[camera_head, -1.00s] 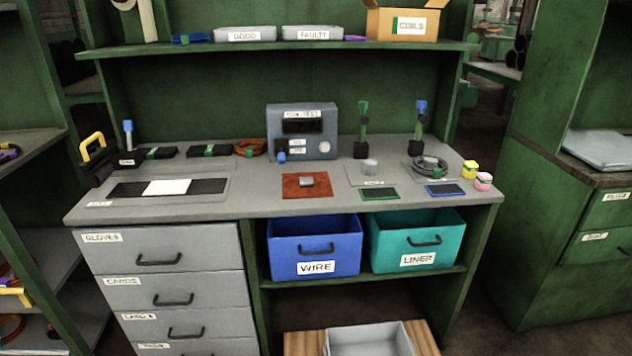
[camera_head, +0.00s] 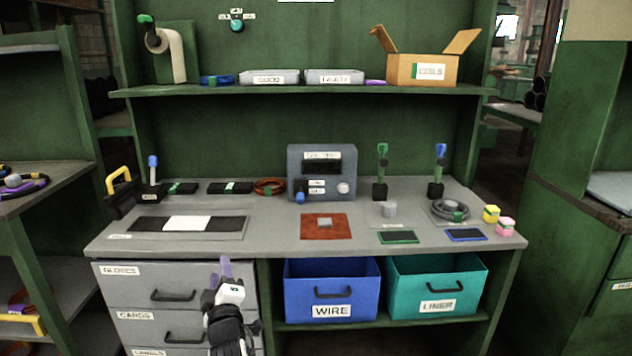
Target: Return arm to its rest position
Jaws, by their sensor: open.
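My gripper (camera_head: 224,268) shows at the lower middle-left of the head view, with its white and black wrist below it and purple fingers pointing up. It is open, and I see nothing between its fingers. It is in front of the grey drawers (camera_head: 112,287), just below the front edge of the grey workbench (camera_head: 270,240), and overlaps the drawer fronts in the picture. My forearm runs down out of the frame.
A blue WIRE bin (camera_head: 331,290) and a teal LINER bin (camera_head: 436,286) stand under the bench. On top are a grey tester box (camera_head: 322,172), a red-brown mat (camera_head: 325,233) and two tool stands. An open COILS carton (camera_head: 422,70) sits on the shelf.

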